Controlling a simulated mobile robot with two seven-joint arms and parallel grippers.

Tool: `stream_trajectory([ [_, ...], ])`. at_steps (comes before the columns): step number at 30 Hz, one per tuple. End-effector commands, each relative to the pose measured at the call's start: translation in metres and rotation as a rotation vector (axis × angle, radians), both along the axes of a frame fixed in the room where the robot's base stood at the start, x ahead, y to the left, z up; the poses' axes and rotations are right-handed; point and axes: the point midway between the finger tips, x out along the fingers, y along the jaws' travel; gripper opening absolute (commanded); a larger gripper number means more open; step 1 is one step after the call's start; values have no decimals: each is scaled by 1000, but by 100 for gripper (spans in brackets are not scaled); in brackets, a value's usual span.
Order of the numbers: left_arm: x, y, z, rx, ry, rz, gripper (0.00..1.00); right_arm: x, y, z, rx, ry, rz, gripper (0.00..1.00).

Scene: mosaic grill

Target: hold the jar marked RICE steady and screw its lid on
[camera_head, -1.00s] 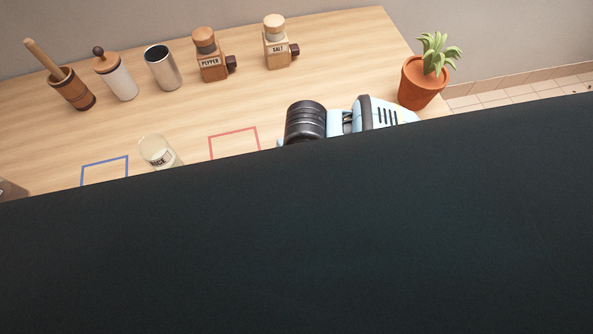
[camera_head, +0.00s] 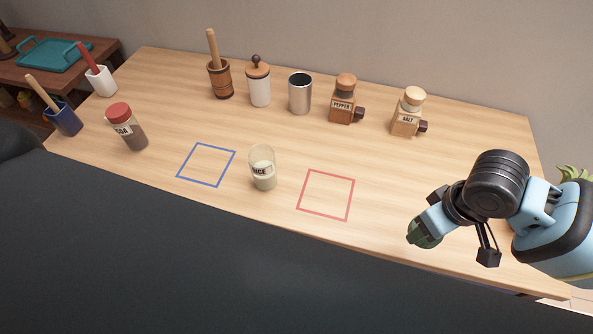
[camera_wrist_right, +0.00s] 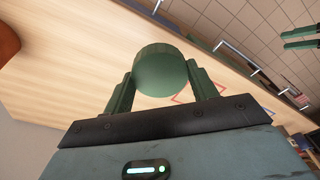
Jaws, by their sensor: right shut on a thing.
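The RICE jar (camera_head: 263,168) is clear glass with pale contents and no lid on top. It stands upright on the table between the blue and red outlines, with no gripper touching it. My right gripper (camera_head: 426,232) is above the table's right part, well to the right of the jar. In the right wrist view it is shut on a round green lid (camera_wrist_right: 161,72), held between both fingers. Two green fingers of my left gripper (camera_wrist_right: 300,39) show at the right wrist view's upper right edge, apart with nothing visible between them. The left gripper is outside the head view.
A blue square outline (camera_head: 206,146) and a red one (camera_head: 326,172) flank the jar. A red-lidded SODA jar (camera_head: 128,127) stands left. The mortar (camera_head: 221,80), white lidded jar (camera_head: 259,86), metal cup (camera_head: 300,94), PEPPER mill (camera_head: 344,102) and SALT mill (camera_head: 407,117) line the back.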

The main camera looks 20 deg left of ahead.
Motion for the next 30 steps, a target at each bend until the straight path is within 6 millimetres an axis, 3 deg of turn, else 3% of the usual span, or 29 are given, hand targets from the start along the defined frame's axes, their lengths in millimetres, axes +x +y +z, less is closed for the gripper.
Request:
stream_trajectory([
  [6,-1,0,-1,2,4,-1,36,7,-36,40,0,-5,-422,36],
  [12,-2,2,-2,5,4,-6,36,7,-54,62,0,-2,-675,36],
  [18,-2,3,-2,8,4,-8,36,6,-60,69,0,0,-763,36],
  [30,-1,2,-1,6,3,-7,36,6,-60,69,1,1,-762,36],
])
